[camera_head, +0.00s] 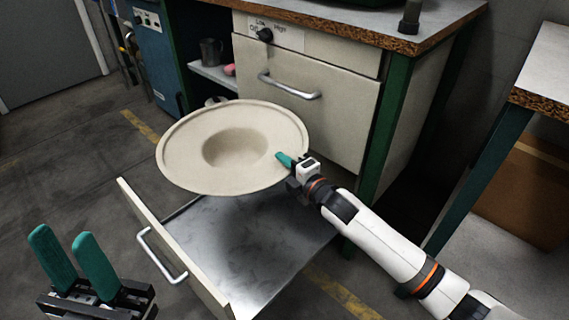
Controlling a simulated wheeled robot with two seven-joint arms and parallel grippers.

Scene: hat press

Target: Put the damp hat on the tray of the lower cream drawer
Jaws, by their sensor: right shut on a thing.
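The cream hat (183,150) is held with its hollow facing up, in the middle of the head view. My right gripper (285,160) is shut on the hat's brim at its right side. The hat is above the metal tray (263,247) of the lower cream drawer (165,238), which is pulled out. The hat hides the far left part of the tray. My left gripper (75,262) is at the lower left, empty, with its two green fingers apart, to the left of the drawer front.
The cream cabinet (335,118) has a shut upper drawer front with a handle and a Low/High dial (265,35). A shelf with a dark mug (211,52) is left of it. A second bench (540,75) and a cardboard box (520,195) are at right.

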